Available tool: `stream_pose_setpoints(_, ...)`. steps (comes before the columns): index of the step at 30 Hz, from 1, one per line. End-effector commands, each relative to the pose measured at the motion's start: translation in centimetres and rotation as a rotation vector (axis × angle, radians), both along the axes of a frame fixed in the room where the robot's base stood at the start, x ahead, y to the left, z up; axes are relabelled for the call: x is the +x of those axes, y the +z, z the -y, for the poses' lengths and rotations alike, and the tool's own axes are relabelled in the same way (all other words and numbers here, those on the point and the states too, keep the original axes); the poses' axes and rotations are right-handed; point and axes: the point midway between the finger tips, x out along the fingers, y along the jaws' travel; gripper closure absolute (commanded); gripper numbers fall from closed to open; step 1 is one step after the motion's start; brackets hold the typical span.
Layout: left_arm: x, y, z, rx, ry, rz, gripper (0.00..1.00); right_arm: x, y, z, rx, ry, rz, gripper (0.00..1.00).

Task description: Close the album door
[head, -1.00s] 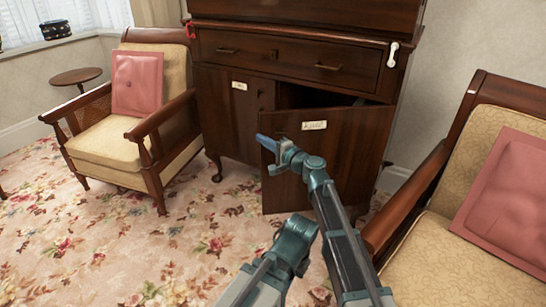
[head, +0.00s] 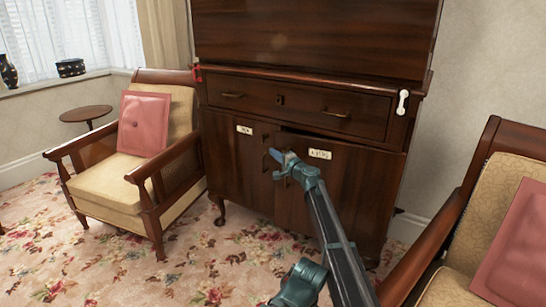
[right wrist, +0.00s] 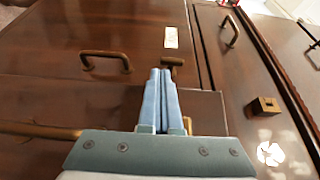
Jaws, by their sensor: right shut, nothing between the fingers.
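The dark wooden cabinet's right door (head: 338,190), with a pale label (head: 320,154), stands nearly flush in the head view. A thin dark gap shows along its top edge. The left door (head: 232,165), with its own label (head: 244,130), looks shut. My right gripper (head: 276,156) is shut and empty, in front of the seam between the doors near their handles. In the right wrist view its closed fingers (right wrist: 160,95) lie over the right door's edge; whether they touch it I cannot tell. My left gripper is not in view.
A drawer (head: 300,103) with two handles sits above the doors. A white item (head: 402,102) and a red item (head: 197,73) hang at the cabinet's sides. Armchairs with pink cushions stand at left (head: 143,125) and right (head: 515,250). Floral carpet (head: 190,265) lies in front.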

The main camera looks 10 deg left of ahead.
Motion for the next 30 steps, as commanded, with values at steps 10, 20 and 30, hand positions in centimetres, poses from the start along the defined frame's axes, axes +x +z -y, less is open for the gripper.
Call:
stream_pose_setpoints(10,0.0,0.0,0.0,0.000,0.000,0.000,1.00,0.1,0.0,0.0,0.000,0.000,0.000,1.00)
stream_pose_setpoints(20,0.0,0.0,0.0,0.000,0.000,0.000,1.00,-0.5,0.0,0.6,0.000,0.000,0.000,1.00)
stream_pose_setpoints(30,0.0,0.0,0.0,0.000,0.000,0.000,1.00,-4.3,0.0,4.5,0.000,-0.001,0.000,1.00)
